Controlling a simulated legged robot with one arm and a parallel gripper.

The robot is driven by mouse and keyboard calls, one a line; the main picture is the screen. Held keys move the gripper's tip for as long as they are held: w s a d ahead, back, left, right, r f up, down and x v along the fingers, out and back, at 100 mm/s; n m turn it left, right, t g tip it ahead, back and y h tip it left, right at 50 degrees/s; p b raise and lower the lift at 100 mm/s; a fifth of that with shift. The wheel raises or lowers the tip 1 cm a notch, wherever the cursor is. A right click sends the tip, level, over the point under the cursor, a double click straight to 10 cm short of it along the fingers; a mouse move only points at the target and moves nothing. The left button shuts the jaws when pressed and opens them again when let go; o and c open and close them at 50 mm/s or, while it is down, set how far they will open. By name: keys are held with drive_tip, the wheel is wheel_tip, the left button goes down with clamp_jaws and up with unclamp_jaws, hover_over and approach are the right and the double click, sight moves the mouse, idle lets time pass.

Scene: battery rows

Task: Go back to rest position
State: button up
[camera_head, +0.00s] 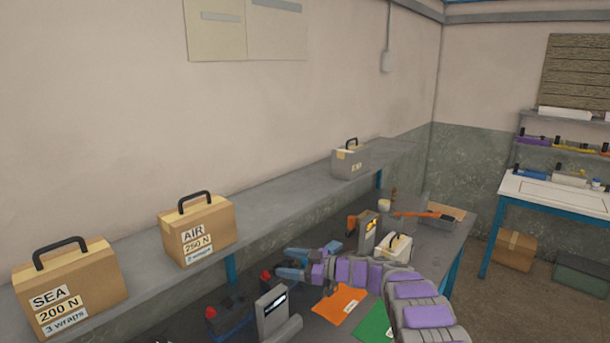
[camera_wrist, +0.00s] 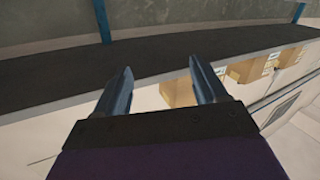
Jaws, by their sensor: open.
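My gripper (camera_head: 294,264) is at the end of my purple and grey arm, over the dark workbench (camera_head: 215,294). In the wrist view its two blue-grey fingers (camera_wrist: 162,92) stand apart with nothing between them. A dark surface and part of a shelf with cardboard boxes (camera_wrist: 252,70) show beyond the fingers, appearing tilted in that view. The arm hides part of the bench in the head view.
A shelf (camera_head: 285,187) along the wall holds a SEA box (camera_head: 95,272), an AIR box (camera_head: 205,232) and a grey case (camera_head: 351,163).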

drive_tip(key=w+d+r+m+t+h, duration=0.3)
drive_tip(key=d+r+m+t+h, duration=0.15)
drive_tip(key=d+r, duration=0.25)
drive_tip(key=w+d+r+m+t+h, duration=0.3)
drive_tip(key=d+r+m+t+h, duration=0.1)
drive_tip(key=d+r+t+h, duration=0.25)
drive_tip(key=s+d+r+m+g+h, duration=0.25)
drive_tip(key=s+d+m+h, duration=0.45)
drive_tip(key=s+d, duration=0.45)
drive_tip(key=s+d+f+m+g+h, duration=0.1)
drive_tip(key=s+f+g, duration=0.25)
drive_tip(key=s, duration=0.75)
drive_tip(key=s+d+f+m+g+h, duration=0.2)
drive_tip(key=s+f+g, duration=0.15)
drive_tip(key=s, duration=0.85)
drive_tip(key=s+a+f+g+y, duration=0.1)
drive_tip(key=s+a+f+g, duration=0.1)
drive_tip(key=s, duration=0.8)
drive_tip(key=s+a+f+n+g+y, duration=0.1)
drive_tip(key=s+a+f+g, duration=0.2)
drive_tip(key=s, duration=0.7)
drive_tip(key=s+a+f+g+y, duration=0.2)
drive_tip(key=s+a, duration=0.3)
drive_tip(key=s, duration=0.5)
drive_tip(key=shift+s+a+f+g, duration=0.25)
drive_tip(key=shift+s+f+g, duration=0.05)
drive_tip(key=shift+f+g, duration=0.15)
